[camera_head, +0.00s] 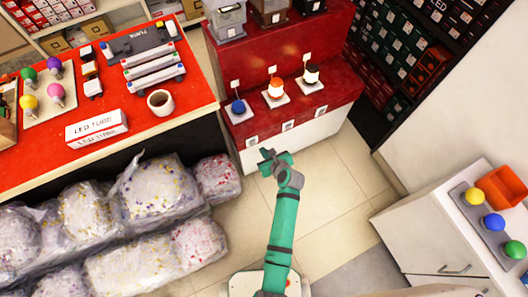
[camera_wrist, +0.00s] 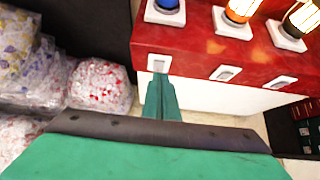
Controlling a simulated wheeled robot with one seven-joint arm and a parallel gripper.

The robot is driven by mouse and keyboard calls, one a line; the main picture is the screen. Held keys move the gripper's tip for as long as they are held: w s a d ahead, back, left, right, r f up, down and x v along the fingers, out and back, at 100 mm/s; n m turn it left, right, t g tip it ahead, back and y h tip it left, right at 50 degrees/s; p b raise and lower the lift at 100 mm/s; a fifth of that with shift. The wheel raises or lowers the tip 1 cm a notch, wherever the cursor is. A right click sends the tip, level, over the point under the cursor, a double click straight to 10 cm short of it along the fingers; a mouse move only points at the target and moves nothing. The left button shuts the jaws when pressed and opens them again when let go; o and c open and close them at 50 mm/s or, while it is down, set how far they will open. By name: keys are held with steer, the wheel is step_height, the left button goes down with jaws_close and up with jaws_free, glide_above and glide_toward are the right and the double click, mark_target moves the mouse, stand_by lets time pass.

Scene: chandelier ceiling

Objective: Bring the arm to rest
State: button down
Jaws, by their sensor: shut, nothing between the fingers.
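My green arm reaches up from the bottom of the head view. My gripper (camera_head: 274,155) is at its end, over the tiled floor just in front of the red display stand. In the wrist view my gripper (camera_wrist: 161,95) shows as two green fingers side by side, shut, with nothing seen between them. It is apart from any object in the head view, and the stand's white lower front lies behind it in the wrist view.
Left is a red table (camera_head: 35,150) with an LED tube box (camera_head: 97,128) and a mug (camera_head: 160,102). Plastic-wrapped bags (camera_head: 160,190) lie below. A white cabinet (camera_head: 425,235) stands right. Tiled floor (camera_head: 335,190) is free between.

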steer(key=shift+s+r, duration=0.25)
stand_by(0.3)
steer(key=shift+s, duration=0.1)
